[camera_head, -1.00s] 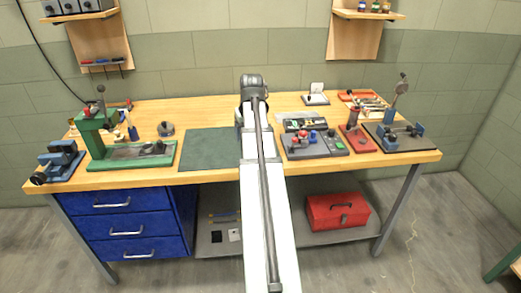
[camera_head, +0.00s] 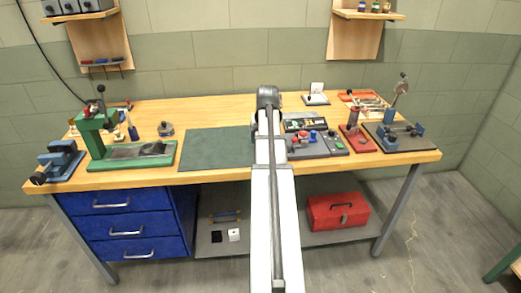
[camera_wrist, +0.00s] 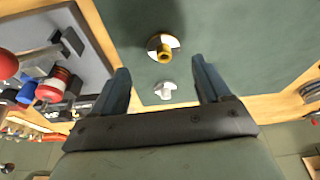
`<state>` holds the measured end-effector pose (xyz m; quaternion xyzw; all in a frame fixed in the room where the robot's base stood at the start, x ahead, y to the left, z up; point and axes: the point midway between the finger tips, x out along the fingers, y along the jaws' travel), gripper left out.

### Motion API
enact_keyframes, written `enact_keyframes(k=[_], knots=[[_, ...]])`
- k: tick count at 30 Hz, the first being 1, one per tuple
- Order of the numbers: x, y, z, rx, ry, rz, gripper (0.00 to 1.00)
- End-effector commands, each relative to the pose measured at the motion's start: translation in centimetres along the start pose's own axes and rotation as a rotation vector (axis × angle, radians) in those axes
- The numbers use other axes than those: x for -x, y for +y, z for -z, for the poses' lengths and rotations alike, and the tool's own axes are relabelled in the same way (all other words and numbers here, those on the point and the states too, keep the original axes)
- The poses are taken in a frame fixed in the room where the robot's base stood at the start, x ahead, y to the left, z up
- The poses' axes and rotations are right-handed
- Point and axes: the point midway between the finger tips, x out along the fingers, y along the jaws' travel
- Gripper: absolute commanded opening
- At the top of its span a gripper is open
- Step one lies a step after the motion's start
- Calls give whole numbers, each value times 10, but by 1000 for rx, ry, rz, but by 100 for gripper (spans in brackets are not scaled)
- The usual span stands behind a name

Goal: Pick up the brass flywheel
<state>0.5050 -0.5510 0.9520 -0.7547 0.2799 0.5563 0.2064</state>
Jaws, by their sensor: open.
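In the wrist view, a small round piece with a brass-coloured hub and a dark-and-white disc (camera_wrist: 163,47) lies on the green mat (camera_wrist: 222,35); it looks like the brass flywheel. A smaller white or silver piece (camera_wrist: 165,90) lies nearer, by the mat's edge. My gripper (camera_wrist: 160,66) is open and empty, its two blue fingers pointing toward the mat. The brass piece appears just beyond the fingertips, roughly centred between them; the height gap is unclear. In the head view, my arm hides the gripper and both pieces; the mat (camera_head: 212,148) shows left of it.
A grey panel with red and blue parts (camera_head: 313,144) stands right of the mat, and at left in the wrist view (camera_wrist: 75,45). A green press (camera_head: 118,145) and round grey part (camera_head: 165,129) are left. The mat's visible left portion is clear.

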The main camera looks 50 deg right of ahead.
Motion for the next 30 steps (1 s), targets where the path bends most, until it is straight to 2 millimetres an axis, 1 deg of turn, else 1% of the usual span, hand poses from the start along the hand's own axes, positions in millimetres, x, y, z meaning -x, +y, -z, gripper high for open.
enact_keyframes(k=[1, 8, 11, 17, 21, 24, 30], knots=[[-4, 0, 0, 0, -1, 0, 76], [-10, -1, 1, 0, -1, 0, 76], [-16, -2, 2, 1, -1, 0, 76], [-40, -6, 7, 1, -2, 0, 76], [-55, -5, 6, 0, -2, 0, 76], [-59, -5, 6, 0, 1, 0, 76], [-59, -5, 6, 0, 1, 0, 76]])
